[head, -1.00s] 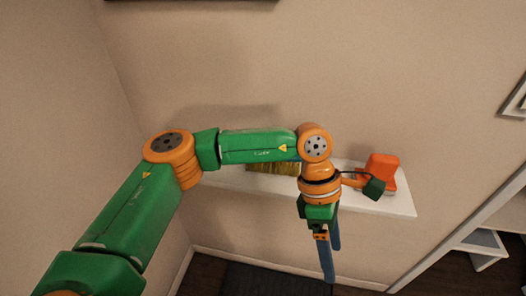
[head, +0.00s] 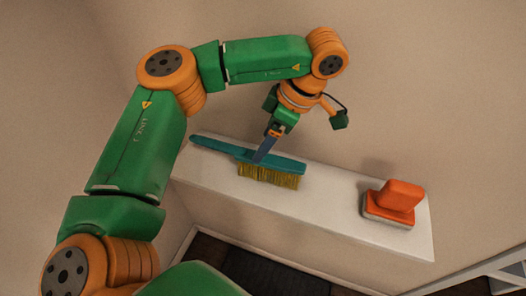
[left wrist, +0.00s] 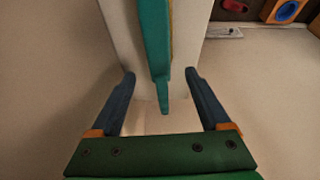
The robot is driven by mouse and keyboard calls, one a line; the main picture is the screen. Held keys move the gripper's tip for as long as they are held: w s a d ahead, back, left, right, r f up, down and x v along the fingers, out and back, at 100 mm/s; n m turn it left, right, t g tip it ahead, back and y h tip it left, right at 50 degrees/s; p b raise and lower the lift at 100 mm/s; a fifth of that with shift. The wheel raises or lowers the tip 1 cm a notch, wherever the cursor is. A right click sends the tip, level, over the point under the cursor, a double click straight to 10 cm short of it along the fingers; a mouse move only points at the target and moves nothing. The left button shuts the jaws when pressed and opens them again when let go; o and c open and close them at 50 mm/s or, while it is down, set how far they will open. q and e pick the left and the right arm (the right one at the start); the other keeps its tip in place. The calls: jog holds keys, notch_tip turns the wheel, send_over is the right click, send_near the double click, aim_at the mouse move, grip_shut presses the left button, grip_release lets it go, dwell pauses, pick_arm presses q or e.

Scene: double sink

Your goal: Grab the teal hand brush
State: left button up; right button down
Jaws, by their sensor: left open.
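The teal hand brush (head: 215,147) lies on the white ledge (head: 330,205), its handle toward the left and its yellow bristles toward the front. My left gripper (head: 262,157) points down at the middle of the brush, in front of or over its teal back. In the left wrist view, the open fingers (left wrist: 159,74) stand on either side of the brush (left wrist: 153,35), with clear gaps to both. I cannot tell how far the fingertips are above the brush. My right gripper is not in view.
An orange block-like tool with a grey base (head: 395,203) stands on the right end of the ledge. The ledge is bare between it and the brush. A wall rises behind. Red and blue-orange items (left wrist: 286,11) show at the left wrist view's upper right.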

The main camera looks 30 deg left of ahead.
aim_at(245, 158)
pick_arm(q)
jog(key=shift+s+a+f+p, duration=0.15)
jog(key=shift+s+f+p, duration=0.3)
jog(key=shift+f+p, duration=0.15)
jog(key=f, duration=0.1)
jog(key=a+f, duration=0.1)
jog(key=f, duration=0.1)
jog(key=shift+w, duration=0.2)
jog(key=shift+w+f, duration=0.25)
jog(key=shift+w, duration=0.1)
jog(key=shift+s+d, duration=0.1)
jog(key=shift+s, duration=0.2)
jog(key=shift+w+f, duration=0.15)
jog(key=shift+f, duration=0.05)
grip_shut()
